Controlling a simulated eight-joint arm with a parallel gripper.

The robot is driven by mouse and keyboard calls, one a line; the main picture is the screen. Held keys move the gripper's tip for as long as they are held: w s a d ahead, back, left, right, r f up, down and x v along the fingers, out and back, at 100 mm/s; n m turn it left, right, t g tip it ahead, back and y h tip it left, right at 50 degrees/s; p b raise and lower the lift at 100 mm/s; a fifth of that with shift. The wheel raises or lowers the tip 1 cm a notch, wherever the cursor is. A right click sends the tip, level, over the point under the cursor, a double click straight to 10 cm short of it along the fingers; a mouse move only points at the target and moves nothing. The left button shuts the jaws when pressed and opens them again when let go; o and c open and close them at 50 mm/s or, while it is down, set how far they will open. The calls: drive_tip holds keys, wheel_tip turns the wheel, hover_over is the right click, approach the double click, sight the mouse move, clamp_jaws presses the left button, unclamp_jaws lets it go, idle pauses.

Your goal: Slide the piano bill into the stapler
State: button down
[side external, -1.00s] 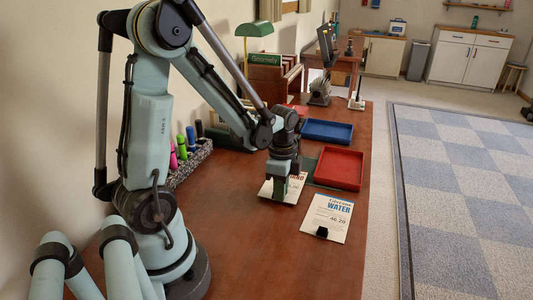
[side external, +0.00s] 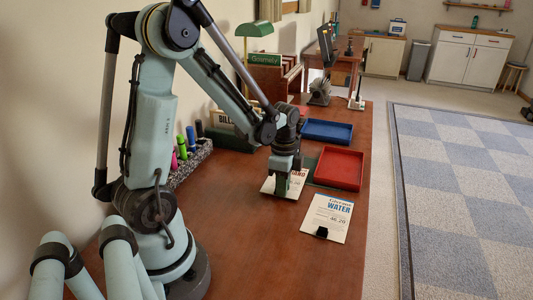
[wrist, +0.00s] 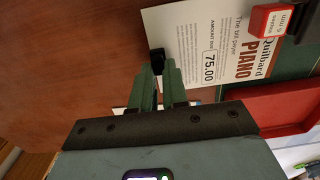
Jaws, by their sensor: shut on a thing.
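The piano bill (wrist: 205,45) is a white sheet with "PIANO" and 75.00 printed on it. It lies on the brown desk and also shows in the side view (side external: 270,187), partly covered by my gripper. My gripper (wrist: 157,60) is shut on the small black clip (wrist: 157,55) at the bill's edge, its green fingers pointing down. A red block with a printed label and black parts, seemingly the stapler (wrist: 270,20), is at the bill's far edge in the wrist view and overlaps its corner. Whether the sheet is between its jaws I cannot tell. My arm hides it in the side view.
The water bill (side external: 327,218), with a black clip, lies nearer the desk's right edge. A red tray (side external: 339,168) and a blue tray (side external: 327,131) stand beyond. A holder with coloured tubes (side external: 190,165) stands by the wall. The front desk is clear.

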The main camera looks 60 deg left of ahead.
drive_tip(key=c, duration=1.1)
unclamp_jaws()
drive_tip(key=shift+o, duration=0.6)
drive_tip(key=o, duration=0.4)
drive_tip(key=shift+r, duration=0.15)
drive_tip(key=shift+r, duration=3.4)
